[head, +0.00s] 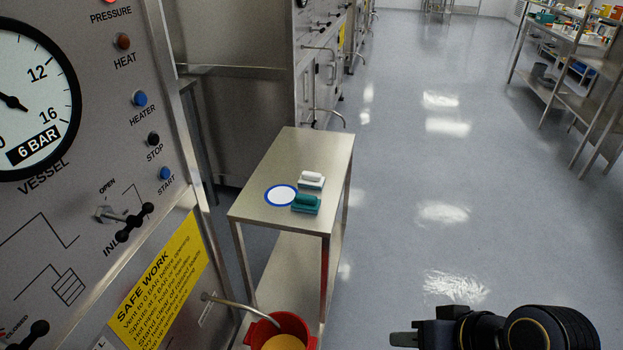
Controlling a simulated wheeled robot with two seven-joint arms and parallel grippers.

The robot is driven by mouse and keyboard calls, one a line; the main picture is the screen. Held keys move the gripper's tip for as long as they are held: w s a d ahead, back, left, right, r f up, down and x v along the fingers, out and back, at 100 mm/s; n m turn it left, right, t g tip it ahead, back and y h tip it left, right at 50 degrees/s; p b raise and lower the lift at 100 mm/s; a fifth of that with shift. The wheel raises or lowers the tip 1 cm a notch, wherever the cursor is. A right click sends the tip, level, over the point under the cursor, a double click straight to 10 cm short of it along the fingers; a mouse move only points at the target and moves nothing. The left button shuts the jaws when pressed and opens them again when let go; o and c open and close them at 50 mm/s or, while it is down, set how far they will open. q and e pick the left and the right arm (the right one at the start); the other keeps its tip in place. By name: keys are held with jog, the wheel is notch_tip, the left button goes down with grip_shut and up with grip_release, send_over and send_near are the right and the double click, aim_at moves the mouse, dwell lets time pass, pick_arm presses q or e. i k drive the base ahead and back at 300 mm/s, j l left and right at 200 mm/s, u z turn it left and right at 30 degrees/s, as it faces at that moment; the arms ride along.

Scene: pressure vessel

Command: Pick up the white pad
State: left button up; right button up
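The white pad (311,177) is a small block with a rounded white top. It lies on the steel side table (310,146), near its right edge. A similar teal-green pad (306,204) lies just in front of it. My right gripper (403,339) is at the bottom right, well apart from the table and pads. It is seen from the side, so I cannot tell whether its fingers are apart. Nothing shows in it. My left gripper is not in view.
A white disc with a blue rim (281,195) lies left of the pads. A red bucket (279,330) stands at the table's near end, below a spout. The vessel control panel (100,200) fills the left. Open floor (440,180) lies right of the table.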

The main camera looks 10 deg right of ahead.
aim_at(310, 180)
jog(key=u, duration=2.25)
jog(key=z, duration=2.55)
jog(key=l, duration=1.1)
jog(key=i+l+u, duration=0.1)
jog(key=l, duration=0.25)
jog(key=i+l, duration=0.25)
jog(key=i+l+u, duration=0.15)
jog(key=l, duration=0.3)
jog(key=i+l, duration=0.15)
jog(key=l, duration=0.2)
jog(key=i+u, duration=0.3)
jog(key=i, duration=0.65)
